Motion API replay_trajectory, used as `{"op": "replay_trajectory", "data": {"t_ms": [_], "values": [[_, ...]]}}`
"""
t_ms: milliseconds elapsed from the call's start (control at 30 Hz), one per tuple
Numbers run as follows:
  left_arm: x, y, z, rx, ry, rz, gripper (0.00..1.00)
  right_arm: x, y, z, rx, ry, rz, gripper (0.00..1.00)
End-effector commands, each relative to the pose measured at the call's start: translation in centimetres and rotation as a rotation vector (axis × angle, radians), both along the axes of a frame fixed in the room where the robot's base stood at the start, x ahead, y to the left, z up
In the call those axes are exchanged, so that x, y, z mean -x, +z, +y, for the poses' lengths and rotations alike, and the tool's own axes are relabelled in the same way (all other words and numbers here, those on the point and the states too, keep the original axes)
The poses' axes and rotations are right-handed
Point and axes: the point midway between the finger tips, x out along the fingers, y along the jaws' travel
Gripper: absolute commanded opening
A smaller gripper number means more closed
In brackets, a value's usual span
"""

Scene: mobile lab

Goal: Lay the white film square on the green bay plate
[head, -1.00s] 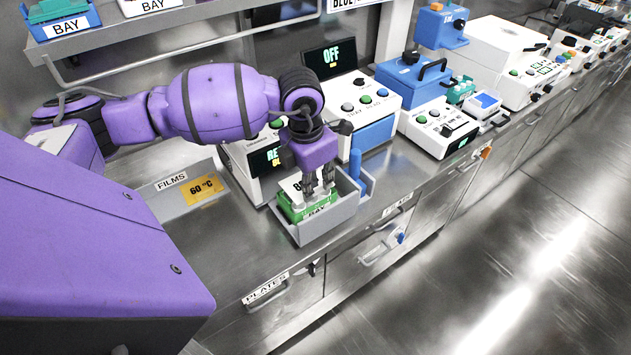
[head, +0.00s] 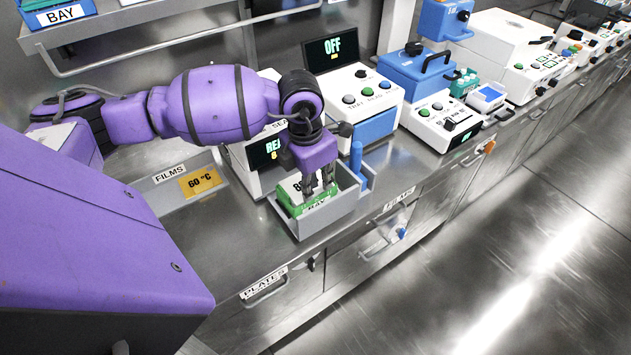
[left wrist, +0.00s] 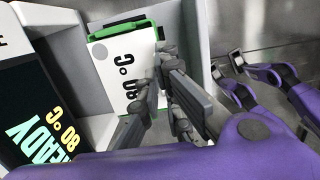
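A white film square marked 80 °C (left wrist: 118,62) lies flat against the green bay plate (left wrist: 98,32), turned slightly from it, with green showing along its edge. In the head view the film (head: 289,186) and the green plate (head: 290,208), with its BAY label in front, sit inside a grey open-topped tray (head: 312,228). My left gripper (head: 319,182) points down over the right part of the film. Its two fingers (left wrist: 162,82) stand apart with a small gap. They hide part of the film's edge; contact is unclear.
A white device with a READY display (head: 262,150) stands close behind the tray. A blue upright piece (head: 356,158) stands at the tray's right. A FILMS holder marked 60 °C (head: 200,181) lies to the left. The counter in front of the tray is clear.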

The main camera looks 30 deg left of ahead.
Motion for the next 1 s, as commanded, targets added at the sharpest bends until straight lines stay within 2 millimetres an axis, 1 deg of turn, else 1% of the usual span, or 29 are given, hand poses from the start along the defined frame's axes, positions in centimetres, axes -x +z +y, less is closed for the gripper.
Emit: {"op": "replay_trajectory", "data": {"t_ms": [133,167,300,567,667,767,867,1000], "values": [[0.0,-0.4,0.0,0.000,0.000,0.001,0.00,0.3,-0.3,-0.1,0.003,0.003,0.006,0.00],[0.0,-0.4,0.0,0.000,0.000,0.000,0.08,0.2,-0.3,-0.1,0.003,0.003,0.005,0.00],[0.0,-0.3,0.0,0.000,0.000,0.000,0.26,0.2,-0.2,-0.2,0.004,0.003,0.005,0.00],[0.0,-0.3,0.0,0.000,0.000,0.000,0.27,0.2,-0.2,-0.1,0.002,-0.001,0.004,0.00],[0.0,0.0,0.0,0.000,0.000,-0.001,0.27,0.1,-0.2,0.1,-0.002,-0.005,0.003,0.00],[0.1,1.1,0.1,-0.001,0.000,-0.003,0.27,0.1,-0.2,0.0,-0.002,-0.004,0.003,0.00],[0.3,2.9,0.2,-0.002,-0.001,-0.004,0.27,0.1,-0.2,0.0,-0.001,-0.003,0.003,0.00],[0.6,6.0,0.3,-0.001,-0.001,-0.005,0.27,0.1,-0.2,0.0,0.000,-0.002,0.003,0.00]]}}
